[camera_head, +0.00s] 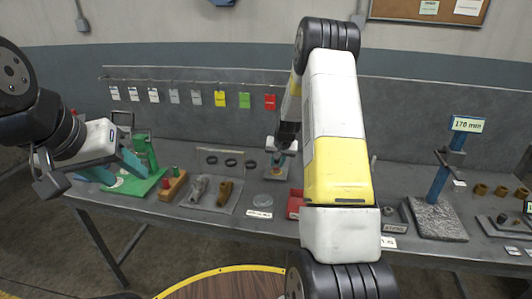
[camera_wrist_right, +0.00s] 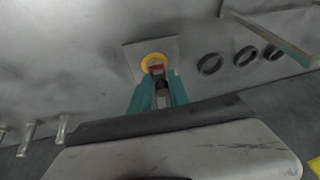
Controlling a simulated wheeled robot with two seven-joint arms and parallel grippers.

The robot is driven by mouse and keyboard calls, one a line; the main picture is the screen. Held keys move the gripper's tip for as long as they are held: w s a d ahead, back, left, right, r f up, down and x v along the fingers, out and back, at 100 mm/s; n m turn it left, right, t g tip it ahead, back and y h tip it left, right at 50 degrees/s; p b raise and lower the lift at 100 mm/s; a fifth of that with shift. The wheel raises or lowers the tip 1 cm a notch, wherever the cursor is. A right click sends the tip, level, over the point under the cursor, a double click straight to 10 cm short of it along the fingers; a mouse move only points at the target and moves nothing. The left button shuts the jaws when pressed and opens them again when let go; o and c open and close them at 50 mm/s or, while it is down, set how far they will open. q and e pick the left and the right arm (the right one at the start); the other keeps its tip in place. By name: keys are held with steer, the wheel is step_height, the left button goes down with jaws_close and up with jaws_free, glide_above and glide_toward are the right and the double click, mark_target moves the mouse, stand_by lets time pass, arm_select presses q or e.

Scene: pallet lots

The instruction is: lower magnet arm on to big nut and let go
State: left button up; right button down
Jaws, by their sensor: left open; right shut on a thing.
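My right gripper (camera_head: 279,158) is low over the middle of the bench, partly behind its own arm. In the right wrist view its teal fingers (camera_wrist_right: 157,92) are shut on a small dark piece with a reddish end (camera_wrist_right: 157,70). I cannot tell for sure that this piece is the magnet arm. Just past the fingertips, a yellow ring (camera_wrist_right: 147,58) sits on a grey square plate (camera_wrist_right: 133,50). Whether the piece touches it is unclear, and I cannot make out the big nut for certain. My left gripper (camera_head: 118,167) is open at the left, near a green stand (camera_head: 146,155).
A blue post (camera_head: 439,185) with a 170 mm sign stands on a rough grey block (camera_head: 434,219) at the right. Dark rings (camera_head: 231,162) are on a panel left of my right gripper. A clear round dish (camera_head: 262,200) and a red box (camera_head: 295,204) lie in front.

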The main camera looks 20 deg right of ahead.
steer(key=shift+s+a+f, duration=0.25)
steer(key=shift+s+f, duration=0.1)
steer(key=shift+f, duration=0.2)
steer(key=c, duration=1.3)
jaws_free()
steer(key=shift+d, duration=0.25)
steer(key=shift+s+r, duration=0.15)
steer(key=shift+r, duration=0.35)
steer(key=v, duration=0.7)
steer(key=shift+w+a+r, duration=0.15)
steer(key=shift+w+r, duration=0.15)
steer(key=shift+r, duration=0.05)
steer(key=shift+r, duration=0.1)
